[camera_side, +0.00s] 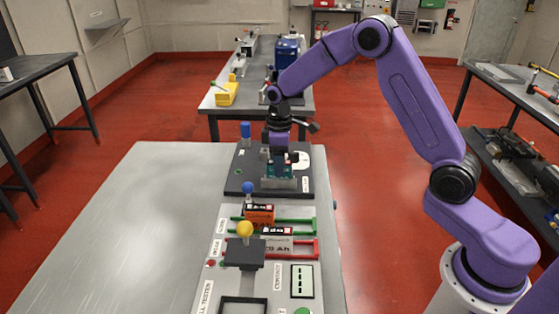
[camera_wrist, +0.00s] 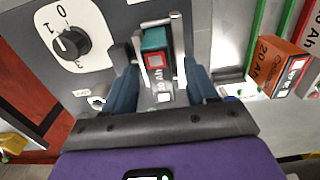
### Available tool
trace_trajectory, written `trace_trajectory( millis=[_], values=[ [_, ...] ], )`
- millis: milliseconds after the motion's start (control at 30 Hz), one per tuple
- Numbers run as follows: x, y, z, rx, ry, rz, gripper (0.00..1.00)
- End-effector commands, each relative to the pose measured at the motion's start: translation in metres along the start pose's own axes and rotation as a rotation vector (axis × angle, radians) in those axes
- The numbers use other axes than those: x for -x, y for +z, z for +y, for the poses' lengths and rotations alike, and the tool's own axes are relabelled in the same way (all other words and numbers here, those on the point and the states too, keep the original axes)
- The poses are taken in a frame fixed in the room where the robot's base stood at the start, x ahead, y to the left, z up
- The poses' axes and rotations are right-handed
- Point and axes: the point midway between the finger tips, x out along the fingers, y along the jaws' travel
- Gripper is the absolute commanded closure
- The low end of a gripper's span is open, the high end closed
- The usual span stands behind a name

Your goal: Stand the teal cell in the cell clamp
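The teal cell (camera_wrist: 153,40) stands upright in the cell clamp, between the clamp's metal plates (camera_wrist: 178,35). In the side view the teal cell (camera_side: 271,170) shows partly behind the grey front of the clamp (camera_side: 278,184), on a dark board. My gripper (camera_side: 279,152) is directly above the clamp, pointing down. In the wrist view its two blue fingers (camera_wrist: 162,82) are spread, one on each side of the cell, with a gap visible beside it. Whether the cell sits fully on the clamp's floor is hidden.
A rotary switch (camera_wrist: 72,42) is beside the clamp on the dark board (camera_side: 242,183). A blue-topped post (camera_side: 246,131) stands at the board's back left. The left tabletop is clear.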

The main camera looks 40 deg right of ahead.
Motion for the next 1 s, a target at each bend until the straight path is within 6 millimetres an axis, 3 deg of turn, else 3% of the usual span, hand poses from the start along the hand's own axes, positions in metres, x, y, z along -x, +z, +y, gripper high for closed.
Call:
trace_trajectory(
  millis=[267,800,1000],
  values=[
    [0.014,-0.001,0.0,0.0,0.001,0.002,0.43],
    [0.125,-0.001,0.001,0.0,0.004,0.005,0.43],
    [0.157,-0.001,0.0,0.0,0.002,0.003,0.43]
  ],
)
